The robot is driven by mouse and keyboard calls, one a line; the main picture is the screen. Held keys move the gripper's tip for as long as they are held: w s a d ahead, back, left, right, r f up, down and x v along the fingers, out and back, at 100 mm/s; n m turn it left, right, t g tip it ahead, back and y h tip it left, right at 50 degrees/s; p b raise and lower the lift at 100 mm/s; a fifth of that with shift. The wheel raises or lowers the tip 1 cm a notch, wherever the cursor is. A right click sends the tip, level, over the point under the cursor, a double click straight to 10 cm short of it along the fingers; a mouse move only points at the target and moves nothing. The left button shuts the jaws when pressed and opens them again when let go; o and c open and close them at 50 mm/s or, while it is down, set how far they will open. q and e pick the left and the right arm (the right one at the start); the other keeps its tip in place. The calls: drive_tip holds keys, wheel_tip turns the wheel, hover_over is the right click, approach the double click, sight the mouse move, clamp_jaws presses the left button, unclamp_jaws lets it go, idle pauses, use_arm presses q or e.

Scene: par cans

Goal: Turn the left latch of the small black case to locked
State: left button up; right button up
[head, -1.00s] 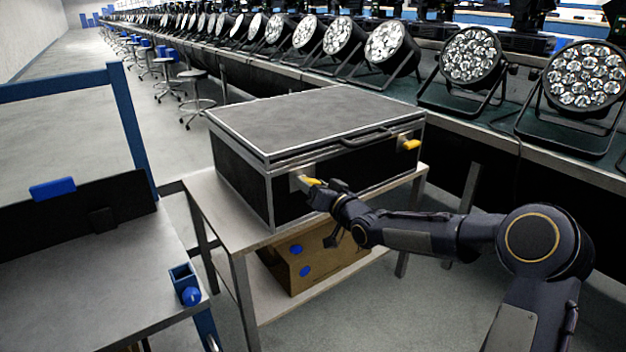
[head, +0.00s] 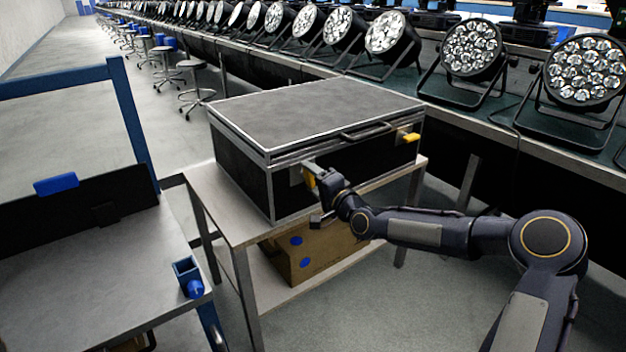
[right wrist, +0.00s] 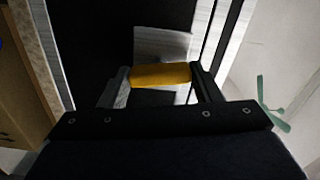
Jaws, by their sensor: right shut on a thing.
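The small black case (head: 312,118) with silver edges and a dark handle stands shut on a small metal table. Its left latch, a yellow lever (head: 309,179) on a silver plate, is on the front face and partly hidden by my gripper. The right latch (head: 411,137) is yellow and lies roughly level. My right gripper (head: 316,177) is at the left latch. In the right wrist view the yellow lever (right wrist: 161,75) lies between the two fingers, and they are shut on it. In the head view the lever points downward. My left gripper is out of view.
The metal table (head: 240,231) has a lower shelf with a cardboard box (head: 315,257). A long bench with a row of par cans (head: 471,48) runs behind the case. A workbench (head: 90,275) with a blue frame stands at the left.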

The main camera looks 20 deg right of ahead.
drive_tip(key=shift+f+m, duration=0.1)
drive_tip(key=shift+m, duration=1)
drive_tip(key=o, duration=1)
drive_tip(key=p+v, duration=0.1)
drive_tip(key=v, duration=0.6)
drive_tip(key=shift+s, duration=0.4)
